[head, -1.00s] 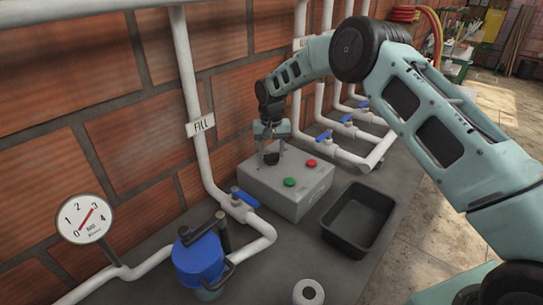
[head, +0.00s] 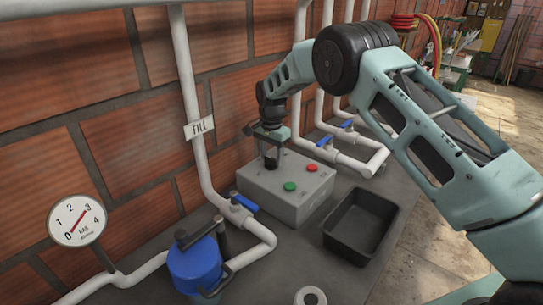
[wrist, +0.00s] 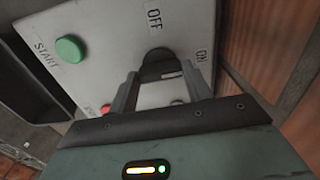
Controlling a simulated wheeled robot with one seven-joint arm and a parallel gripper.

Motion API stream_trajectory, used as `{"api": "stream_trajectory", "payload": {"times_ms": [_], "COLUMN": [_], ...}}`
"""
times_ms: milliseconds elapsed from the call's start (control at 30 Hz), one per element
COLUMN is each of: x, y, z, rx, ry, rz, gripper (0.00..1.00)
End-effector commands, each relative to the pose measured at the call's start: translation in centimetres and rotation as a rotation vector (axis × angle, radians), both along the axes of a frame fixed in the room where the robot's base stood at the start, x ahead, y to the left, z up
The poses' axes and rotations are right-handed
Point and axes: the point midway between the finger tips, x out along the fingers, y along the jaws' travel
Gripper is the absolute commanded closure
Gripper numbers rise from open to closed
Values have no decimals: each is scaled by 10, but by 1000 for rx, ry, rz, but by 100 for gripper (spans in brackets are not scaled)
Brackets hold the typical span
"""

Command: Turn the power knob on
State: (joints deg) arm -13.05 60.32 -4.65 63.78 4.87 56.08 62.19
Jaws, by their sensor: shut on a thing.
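The power knob (wrist: 157,64) is a black round knob on the top of a grey control box (head: 298,208). In the wrist view it lies between the two fingertips of my gripper (wrist: 161,74), which is shut on it. A white mark on the knob points to the right, toward the ON label (wrist: 201,57). The OFF label (wrist: 154,18) is above the knob in that view. In the head view my gripper (head: 271,160) points down onto the box's back left part and hides most of the knob.
A green START button (head: 290,187) and a red button (head: 312,168) sit on the box near my gripper. A black tray (head: 338,238) stands to the right. White pipes with blue valve handles (head: 245,204) and a brick wall are close by.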

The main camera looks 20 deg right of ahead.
Motion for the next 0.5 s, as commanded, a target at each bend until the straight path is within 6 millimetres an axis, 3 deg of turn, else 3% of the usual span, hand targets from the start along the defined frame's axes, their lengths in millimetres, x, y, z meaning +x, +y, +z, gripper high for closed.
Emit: {"api": "stream_trajectory", "payload": {"times_ms": [500], "x": [0], "y": [1], "z": [1], "rx": [1], "ry": [-1], "rz": [-54], "gripper": [74]}}
